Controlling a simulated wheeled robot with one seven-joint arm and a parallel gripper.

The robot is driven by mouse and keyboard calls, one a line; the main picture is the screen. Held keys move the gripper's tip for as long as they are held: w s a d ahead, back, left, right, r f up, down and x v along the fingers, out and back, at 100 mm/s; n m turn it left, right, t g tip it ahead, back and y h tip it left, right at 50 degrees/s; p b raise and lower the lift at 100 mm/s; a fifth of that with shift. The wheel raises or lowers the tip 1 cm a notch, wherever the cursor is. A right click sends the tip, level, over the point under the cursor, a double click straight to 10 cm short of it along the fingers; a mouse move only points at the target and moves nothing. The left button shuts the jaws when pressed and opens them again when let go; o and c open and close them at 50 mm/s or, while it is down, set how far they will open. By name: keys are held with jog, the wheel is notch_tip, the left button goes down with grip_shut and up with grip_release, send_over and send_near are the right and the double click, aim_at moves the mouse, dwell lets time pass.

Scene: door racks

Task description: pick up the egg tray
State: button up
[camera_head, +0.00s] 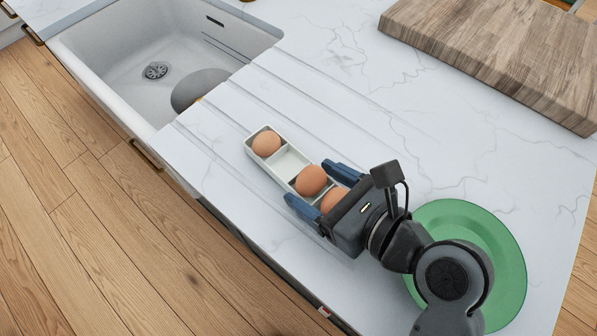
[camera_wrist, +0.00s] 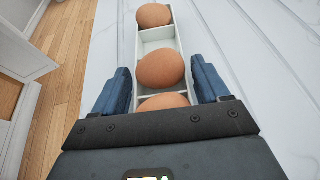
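The egg tray (camera_head: 289,163) is a narrow white tray with compartments, lying on the white marble counter. It holds three brown eggs (camera_head: 311,180), and one compartment near its far end is empty. It also shows in the wrist view (camera_wrist: 159,37), running away from me between my fingers. My gripper (camera_head: 317,190) is at the near end of the tray, with one blue finger on each side of it. The fingers are apart, and in the wrist view a gap shows between each finger and the tray walls. The near end of the tray is hidden under my gripper.
A green plate (camera_head: 503,247) lies on the counter beneath my arm at the right. A thick wooden cutting board (camera_head: 497,50) is at the back right. A white sink (camera_head: 124,46) with a dark round thing in it is at upper left. The counter's front edge is close to the tray.

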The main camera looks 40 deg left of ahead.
jog(key=c, duration=0.7)
